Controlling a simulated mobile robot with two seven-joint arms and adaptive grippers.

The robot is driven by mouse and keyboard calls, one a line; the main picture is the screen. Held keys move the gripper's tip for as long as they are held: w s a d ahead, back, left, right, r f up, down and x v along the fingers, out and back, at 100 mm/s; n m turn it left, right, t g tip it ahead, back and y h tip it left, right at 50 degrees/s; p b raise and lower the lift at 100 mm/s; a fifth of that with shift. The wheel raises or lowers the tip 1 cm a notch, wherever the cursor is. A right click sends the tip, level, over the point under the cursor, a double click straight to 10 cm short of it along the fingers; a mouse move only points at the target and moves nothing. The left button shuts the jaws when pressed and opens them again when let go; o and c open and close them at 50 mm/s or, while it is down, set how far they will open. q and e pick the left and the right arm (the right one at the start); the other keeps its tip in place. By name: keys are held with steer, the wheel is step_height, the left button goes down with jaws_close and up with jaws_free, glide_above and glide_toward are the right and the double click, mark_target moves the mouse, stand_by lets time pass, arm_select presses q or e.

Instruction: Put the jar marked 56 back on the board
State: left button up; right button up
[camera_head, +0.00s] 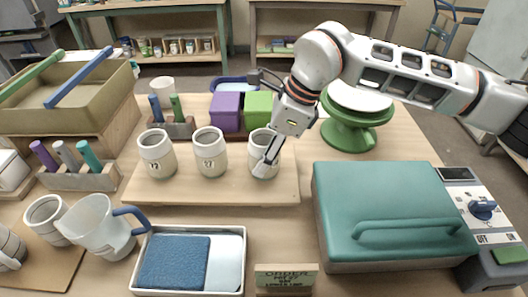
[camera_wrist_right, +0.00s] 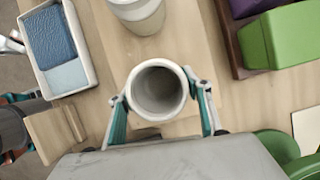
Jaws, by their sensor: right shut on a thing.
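The board (camera_head: 215,196) is a pale wooden slab in the middle of the table. Two whitish jars stand on it, one marked 12 or similar (camera_head: 158,158) and one that seems marked 27 (camera_head: 210,158). My right gripper (camera_head: 268,152) is shut on a third whitish jar (camera_head: 259,139) at the board's right end. In the right wrist view this jar (camera_wrist_right: 157,116) is upright and open-topped between the two fingers (camera_wrist_right: 159,96). Its marking is hidden, and I cannot tell whether its base touches the board.
Purple (camera_head: 226,110) and green (camera_head: 259,106) blocks stand behind the jars. A green stand (camera_head: 348,134) is behind right, a teal-lidded box (camera_head: 385,205) front right. A jug (camera_head: 100,225), a sponge tray (camera_head: 240,262) and an order card (camera_head: 286,278) are in front.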

steer(key=shift+r, duration=0.2)
steer(key=shift+f, duration=0.2)
steer(key=o, duration=1.4)
steer(key=shift+c, duration=0.2)
steer(key=p+v, duration=0.1)
steer(key=v, duration=1.1)
steer(key=shift+p, duration=0.35)
steer(key=shift+s, duration=0.2)
